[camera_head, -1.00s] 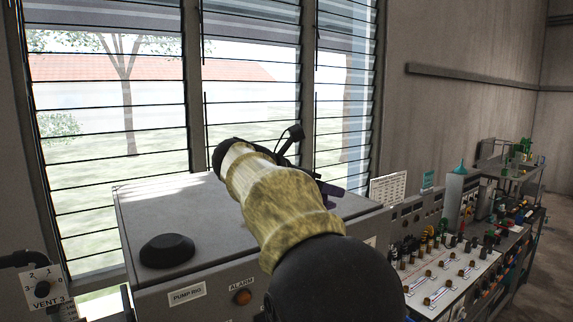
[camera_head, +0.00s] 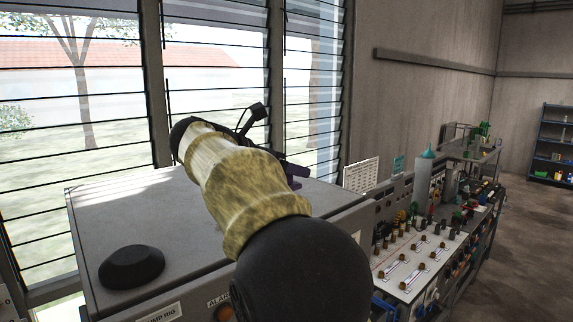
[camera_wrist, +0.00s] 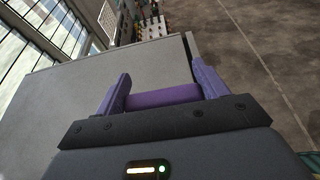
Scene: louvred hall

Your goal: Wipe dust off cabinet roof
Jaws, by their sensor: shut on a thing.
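The cabinet roof (camera_head: 200,215) is a flat grey top beside the louvred windows. It also fills much of the wrist view (camera_wrist: 70,95). My gripper (camera_wrist: 162,80) has purple fingers and is shut on a purple wiping block (camera_wrist: 165,97), which spans the space between them. The block is over the roof near its right edge; I cannot tell whether it touches. In the head view my arm hides most of the gripper, and only a small purple part shows beyond it. No distinct dust can be made out; a pale sunlit patch lies at the roof's back left.
A black dome knob (camera_head: 132,266) stands on the roof's front left. An orange alarm lamp (camera_head: 224,312) is on the cabinet front. A bench with switches and bottles (camera_head: 415,255) adjoins on the right. A blue shelf (camera_head: 552,150) stands far right, with open floor before it.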

